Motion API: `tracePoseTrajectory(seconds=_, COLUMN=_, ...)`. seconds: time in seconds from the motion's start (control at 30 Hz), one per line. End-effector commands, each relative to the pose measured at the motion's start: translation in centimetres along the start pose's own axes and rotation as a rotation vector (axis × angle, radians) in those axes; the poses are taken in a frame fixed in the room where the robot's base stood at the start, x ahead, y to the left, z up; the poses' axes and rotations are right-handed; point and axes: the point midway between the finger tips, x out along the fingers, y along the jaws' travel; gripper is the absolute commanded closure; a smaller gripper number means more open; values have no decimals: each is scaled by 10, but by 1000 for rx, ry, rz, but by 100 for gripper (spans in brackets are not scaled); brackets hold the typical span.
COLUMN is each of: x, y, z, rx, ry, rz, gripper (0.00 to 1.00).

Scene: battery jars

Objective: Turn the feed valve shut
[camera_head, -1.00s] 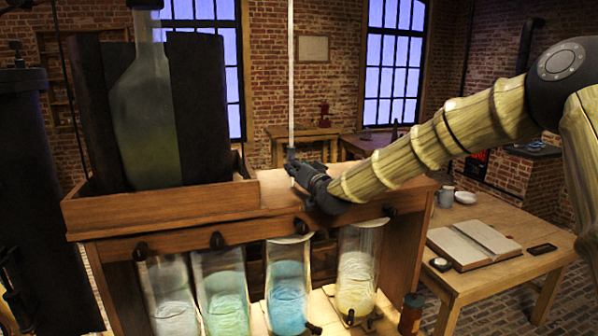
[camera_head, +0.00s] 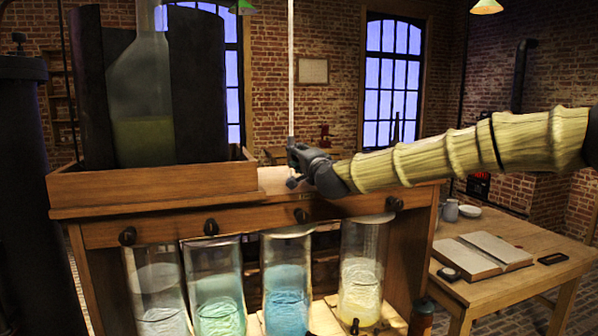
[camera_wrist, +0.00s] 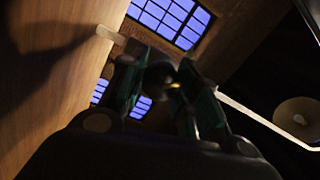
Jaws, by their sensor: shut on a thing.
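A thin pale pipe (camera_head: 291,70) comes down from above to a small dark fitting at the top of the wooden cabinet. My gripper (camera_head: 296,155) is at the pipe's lower end, with my arm reaching in from the right. In the wrist view my two fingers (camera_wrist: 158,92) close on a dark rounded piece (camera_wrist: 158,75), which I take to be the feed valve's handle.
A large glass bottle (camera_head: 142,95) with greenish liquid stands in a wooden tray (camera_head: 150,186) at left. Several glass jars, including a blue one (camera_head: 287,285), stand below the cabinet's dark knobs. A side table (camera_head: 525,285) with an open book (camera_head: 483,254) is at right.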

Motion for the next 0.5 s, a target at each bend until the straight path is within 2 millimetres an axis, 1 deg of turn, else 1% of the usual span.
tracePoseTrajectory(seconds=0.03, x=0, y=8, z=0, rx=46, ry=6, rz=-2, gripper=92)
tracePoseTrajectory(seconds=0.5, x=0, y=7, z=0, rx=471, ry=37, rz=-17, gripper=92)
